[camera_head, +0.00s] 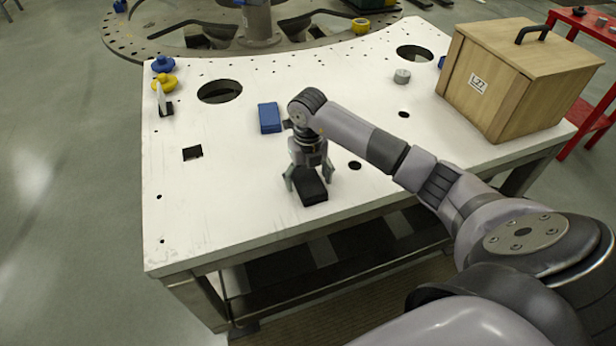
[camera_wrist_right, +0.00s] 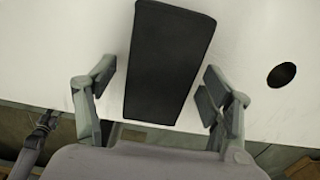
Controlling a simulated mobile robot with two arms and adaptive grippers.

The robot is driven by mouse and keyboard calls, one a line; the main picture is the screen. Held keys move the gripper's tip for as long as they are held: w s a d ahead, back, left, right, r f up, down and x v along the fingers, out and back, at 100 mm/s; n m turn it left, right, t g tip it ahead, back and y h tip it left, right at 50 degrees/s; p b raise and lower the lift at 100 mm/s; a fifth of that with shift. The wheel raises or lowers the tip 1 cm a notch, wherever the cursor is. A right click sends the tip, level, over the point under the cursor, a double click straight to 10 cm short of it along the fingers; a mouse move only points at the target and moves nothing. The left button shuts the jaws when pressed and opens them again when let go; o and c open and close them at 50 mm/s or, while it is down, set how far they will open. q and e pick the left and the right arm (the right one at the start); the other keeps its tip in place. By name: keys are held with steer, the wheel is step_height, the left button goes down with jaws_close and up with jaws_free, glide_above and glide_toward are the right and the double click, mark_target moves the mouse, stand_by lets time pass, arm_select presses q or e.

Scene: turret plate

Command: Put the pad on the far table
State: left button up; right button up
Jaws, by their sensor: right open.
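A black rectangular block, which looks like the pad (camera_head: 312,190), lies flat on the white table (camera_head: 240,205) near its front edge. It also shows in the right wrist view (camera_wrist_right: 168,60), lying lengthwise between the fingers. My right gripper (camera_head: 308,179) points down over the pad with its fingers open on both sides. In the wrist view, gaps show between the fingers (camera_wrist_right: 158,115) and the pad's sides. My left gripper is not in view. Which surface is the far table I cannot tell; a red table (camera_head: 585,22) stands at the far right.
A blue box (camera_head: 269,118) lies just behind my right gripper. A wooden case (camera_head: 520,75) stands on the table's right side. Round holes, a square hole (camera_head: 192,153), blue and yellow knobs (camera_head: 164,82) and a grey cylinder (camera_head: 402,76) are also there. A large round plate (camera_head: 130,38) is behind.

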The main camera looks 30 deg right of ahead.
mark_target(308, 179)
steer(key=shift+w+r+b, duration=0.1)
steer(key=shift+r+b, duration=0.2)
steer(key=shift+r, duration=0.15)
step_height(308, 179, up, 12)
steer(key=b, duration=0.3)
steer(key=shift+f, duration=0.25)
